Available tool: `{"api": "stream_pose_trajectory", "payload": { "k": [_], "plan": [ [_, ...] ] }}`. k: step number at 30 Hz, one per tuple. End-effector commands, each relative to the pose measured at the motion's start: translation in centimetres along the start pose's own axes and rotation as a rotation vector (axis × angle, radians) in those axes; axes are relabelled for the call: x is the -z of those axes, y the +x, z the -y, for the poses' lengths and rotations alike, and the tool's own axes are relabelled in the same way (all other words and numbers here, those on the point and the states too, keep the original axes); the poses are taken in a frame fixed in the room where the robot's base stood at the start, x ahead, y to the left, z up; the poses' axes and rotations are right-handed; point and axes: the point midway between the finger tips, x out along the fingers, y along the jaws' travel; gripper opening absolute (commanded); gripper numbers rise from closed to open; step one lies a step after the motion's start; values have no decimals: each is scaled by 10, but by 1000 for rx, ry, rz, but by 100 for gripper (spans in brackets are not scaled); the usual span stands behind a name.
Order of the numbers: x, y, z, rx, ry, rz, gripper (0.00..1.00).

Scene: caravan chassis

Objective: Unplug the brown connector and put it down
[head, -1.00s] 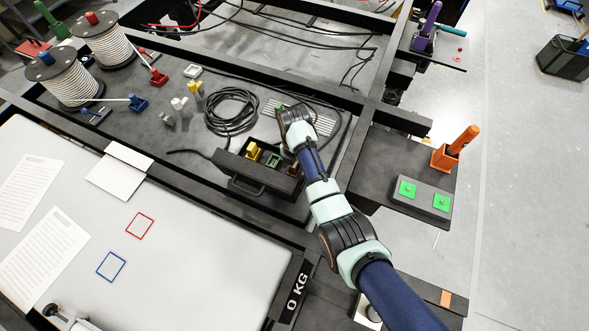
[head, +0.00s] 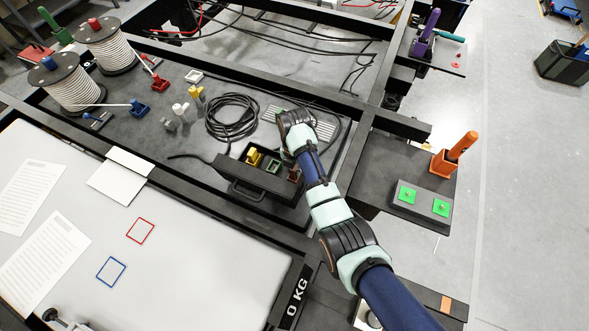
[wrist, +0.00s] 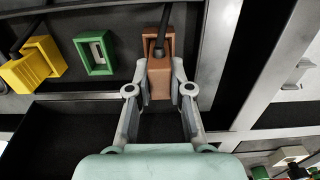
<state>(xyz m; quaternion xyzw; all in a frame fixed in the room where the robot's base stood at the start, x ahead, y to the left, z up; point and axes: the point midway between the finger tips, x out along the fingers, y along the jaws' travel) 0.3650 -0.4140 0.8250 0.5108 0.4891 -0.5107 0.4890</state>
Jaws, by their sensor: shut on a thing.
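The brown connector (wrist: 160,78) is in the upper middle of the wrist view, a brown block with a brown rectangular frame around its far end and a dark cable running up from it. My gripper (wrist: 160,92) is shut on it, one grey finger on each side. In the head view the brown connector (head: 294,175) shows small at the right end of a dark box, partly hidden by my arm. I cannot tell whether the block is seated in the frame or free of it.
The dark box (head: 243,190) also holds a yellow connector (wrist: 30,65) and a green frame (wrist: 95,52). A coiled black cable (head: 231,117) lies behind it. A dark side plate (head: 385,160) has some bare room. The pale board (head: 190,275) is mostly clear.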

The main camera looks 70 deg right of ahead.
Motion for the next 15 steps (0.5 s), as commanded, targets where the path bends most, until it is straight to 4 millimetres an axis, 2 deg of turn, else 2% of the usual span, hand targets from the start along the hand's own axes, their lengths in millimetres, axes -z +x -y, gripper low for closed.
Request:
{"api": "stream_pose_trajectory", "payload": {
  "k": [5,9,15],
  "plan": [
    [-1,-50,-1,-3,0,4,0],
    [-1,-103,-1,-4,0,4,0],
    [0,-166,0,0,0,0,0]
  ]
}}
